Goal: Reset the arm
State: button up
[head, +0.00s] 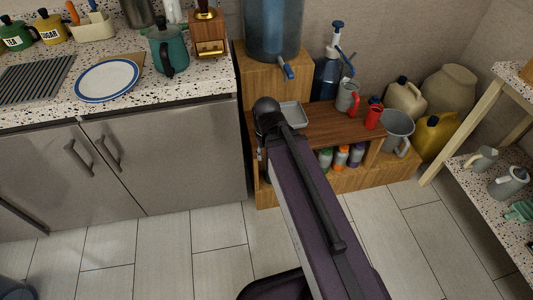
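My arm reaches up from the bottom of the head view to the front of the low wooden shelf (320,117). It ends in a dark rounded part near the shelf's left side. I cannot make out any gripper fingers, so my gripper is not in view. Whether anything is held does not show.
At left is a speckled counter (40,100) with a white plate (108,79), a teal pot (169,50) and a coffee grinder (208,33). The shelf holds a grey tray (292,115) and a red bottle (373,113). A rack (505,225) stands right. Tiled floor (160,250) at lower left is mostly clear.

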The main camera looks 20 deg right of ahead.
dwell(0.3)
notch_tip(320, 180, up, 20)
jog(key=p, duration=2)
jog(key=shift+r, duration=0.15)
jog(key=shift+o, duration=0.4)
